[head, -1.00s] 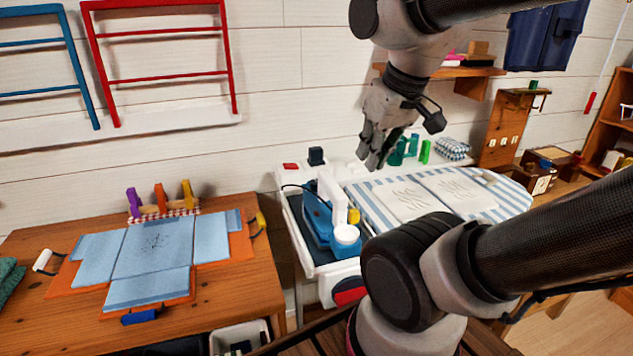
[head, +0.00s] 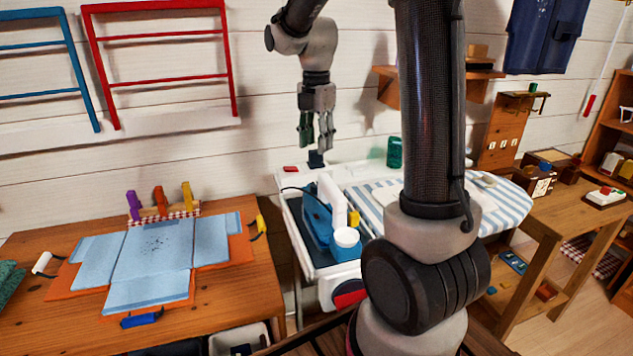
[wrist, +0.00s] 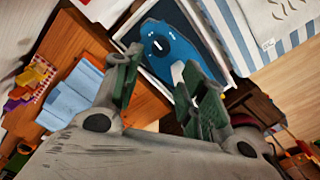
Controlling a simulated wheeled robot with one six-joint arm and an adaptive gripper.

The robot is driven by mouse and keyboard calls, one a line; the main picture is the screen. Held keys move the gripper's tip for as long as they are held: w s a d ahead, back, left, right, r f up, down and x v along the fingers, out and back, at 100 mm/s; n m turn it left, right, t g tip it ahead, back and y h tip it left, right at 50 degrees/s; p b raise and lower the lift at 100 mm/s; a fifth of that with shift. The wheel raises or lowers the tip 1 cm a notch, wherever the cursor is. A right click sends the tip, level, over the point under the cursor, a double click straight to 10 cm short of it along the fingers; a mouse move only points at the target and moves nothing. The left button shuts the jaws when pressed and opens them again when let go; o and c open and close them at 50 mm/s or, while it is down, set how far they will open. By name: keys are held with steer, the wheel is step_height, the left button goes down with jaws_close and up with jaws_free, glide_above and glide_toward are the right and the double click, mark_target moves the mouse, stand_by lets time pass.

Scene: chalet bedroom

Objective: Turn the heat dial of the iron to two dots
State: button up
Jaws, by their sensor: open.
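The iron (head: 317,222) is blue with a white handle and stands on a dark pad at the left end of the ironing board. A round white part (head: 346,237) shows at its near end; I cannot tell whether it is the heat dial. In the wrist view the iron (wrist: 170,50) lies beyond my fingers, with a small dark round spot and a white mark on its blue top. My gripper (head: 316,138) is open and empty, pointing down above the board's back left, behind and above the iron. It also shows in the wrist view (wrist: 163,72).
A small dark block (head: 316,159) stands at the board's back edge, just below my fingers. A striped cloth (head: 510,205) covers the board's right part. A green object (head: 394,152) stands at the back. A wooden table (head: 60,240) with folded blue cloth is at left.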

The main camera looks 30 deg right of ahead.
step_height(320, 180, down, 12)
steer(key=shift+s+f+n, duration=0.1)
steer(key=shift+n, duration=1.1)
steer(key=c, duration=0.8)
steer(key=shift+o, duration=0.2)
